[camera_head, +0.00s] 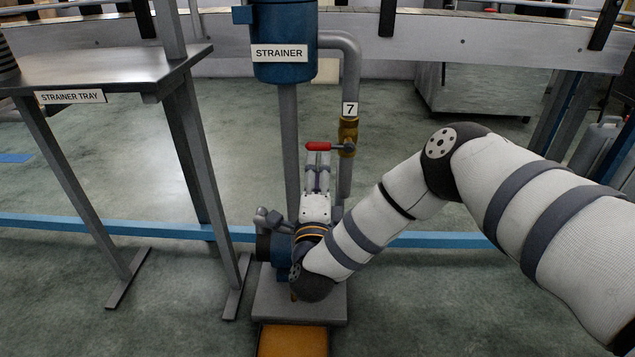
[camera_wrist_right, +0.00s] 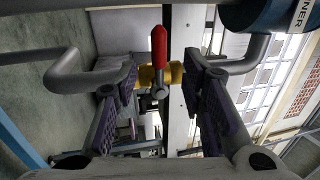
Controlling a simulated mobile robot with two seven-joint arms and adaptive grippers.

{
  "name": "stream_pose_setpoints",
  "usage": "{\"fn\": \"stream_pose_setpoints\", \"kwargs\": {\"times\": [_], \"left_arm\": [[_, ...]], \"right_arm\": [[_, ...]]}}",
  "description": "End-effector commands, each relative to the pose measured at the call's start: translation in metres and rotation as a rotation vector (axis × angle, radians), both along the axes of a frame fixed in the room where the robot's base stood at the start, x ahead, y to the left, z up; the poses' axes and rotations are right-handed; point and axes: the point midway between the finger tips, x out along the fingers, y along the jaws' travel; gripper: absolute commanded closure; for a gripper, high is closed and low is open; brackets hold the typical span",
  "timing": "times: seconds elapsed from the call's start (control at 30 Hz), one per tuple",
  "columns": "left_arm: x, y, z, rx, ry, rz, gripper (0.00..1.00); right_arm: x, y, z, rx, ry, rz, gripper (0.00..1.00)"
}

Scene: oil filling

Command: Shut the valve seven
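Valve seven has a brass body (camera_head: 347,135) on the grey pipe, under a white label "7" (camera_head: 350,109). Its red handle (camera_head: 318,146) lies about level and points left from the valve in the head view. In the right wrist view the red handle (camera_wrist_right: 158,50) and brass body (camera_wrist_right: 175,74) show between the fingers. My right gripper (camera_head: 318,165) is just below the handle in the head view. Its purple-padded fingers (camera_wrist_right: 163,78) are open, with a gap on each side of the handle. I cannot tell how deep the handle sits between them. My left gripper is not in view.
The blue strainer (camera_head: 284,65) hangs above on a grey pipe. The strainer tray stand (camera_head: 110,68) is at the left. A blue floor rail (camera_head: 425,240) runs behind my right arm. A grey base block (camera_head: 275,305) and an orange-brown box (camera_head: 293,343) are below.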

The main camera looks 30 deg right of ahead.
Motion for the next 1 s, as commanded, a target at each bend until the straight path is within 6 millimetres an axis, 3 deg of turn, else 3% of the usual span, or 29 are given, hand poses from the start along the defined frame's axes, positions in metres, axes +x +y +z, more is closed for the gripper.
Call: {"fn": "stream_pose_setpoints", "kwargs": {"times": [0.1,0.23,0.87,0.93,1.0], "left_arm": [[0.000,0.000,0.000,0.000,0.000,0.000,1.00],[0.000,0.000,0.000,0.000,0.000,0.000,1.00],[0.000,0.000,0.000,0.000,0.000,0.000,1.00],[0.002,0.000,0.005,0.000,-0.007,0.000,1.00],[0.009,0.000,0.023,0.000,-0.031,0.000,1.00]], "right_arm": [[-0.029,0.018,-0.010,0.006,0.008,0.002,0.63],[-0.038,0.026,-0.016,0.012,0.017,0.008,0.63],[-0.044,0.027,-0.010,0.000,-0.001,-0.001,0.63],[-0.043,0.027,0.000,0.000,-0.008,0.000,0.63],[-0.041,0.027,0.032,0.000,-0.033,0.000,0.63]]}}
